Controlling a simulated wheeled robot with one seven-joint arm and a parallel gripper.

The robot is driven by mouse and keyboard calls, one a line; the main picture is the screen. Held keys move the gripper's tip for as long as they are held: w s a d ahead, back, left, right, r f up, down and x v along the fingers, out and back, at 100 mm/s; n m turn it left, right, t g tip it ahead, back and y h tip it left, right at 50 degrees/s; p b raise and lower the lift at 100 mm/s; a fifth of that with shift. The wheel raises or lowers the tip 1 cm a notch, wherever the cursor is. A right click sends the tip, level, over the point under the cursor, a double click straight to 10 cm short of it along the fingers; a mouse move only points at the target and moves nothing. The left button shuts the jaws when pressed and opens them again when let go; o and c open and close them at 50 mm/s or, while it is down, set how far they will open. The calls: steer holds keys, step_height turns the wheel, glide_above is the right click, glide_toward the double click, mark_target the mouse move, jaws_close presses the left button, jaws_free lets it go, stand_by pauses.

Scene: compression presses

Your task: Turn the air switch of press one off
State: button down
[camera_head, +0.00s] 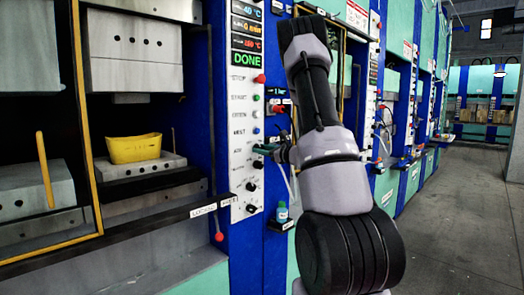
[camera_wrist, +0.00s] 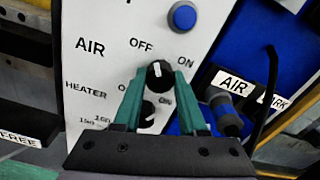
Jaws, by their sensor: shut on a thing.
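The air switch (camera_wrist: 160,80) is a round black knob with a white mark, beside the AIR label (camera_wrist: 89,46) on a white panel. OFF is printed to its upper left and ON to its upper right. The white mark stands nearly upright in the wrist view, pointing between the two words. The green fingers of my gripper (camera_wrist: 158,76) are closed on the knob, one on each side. In the head view my gripper (camera_head: 268,149) reaches left to the control panel (camera_head: 242,172), and the knob is hidden there.
The heater knob (camera_wrist: 147,114) sits just below, partly between my fingers. A blue button (camera_wrist: 183,17) is above. An AIR hose fitting (camera_wrist: 226,112) is at the right. A yellow piece (camera_head: 134,148) rests in the open press. The aisle floor (camera_head: 450,220) at right is clear.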

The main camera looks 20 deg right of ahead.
steer(key=shift+c, duration=2.3)
jaws_free()
steer(key=v, duration=1.1)
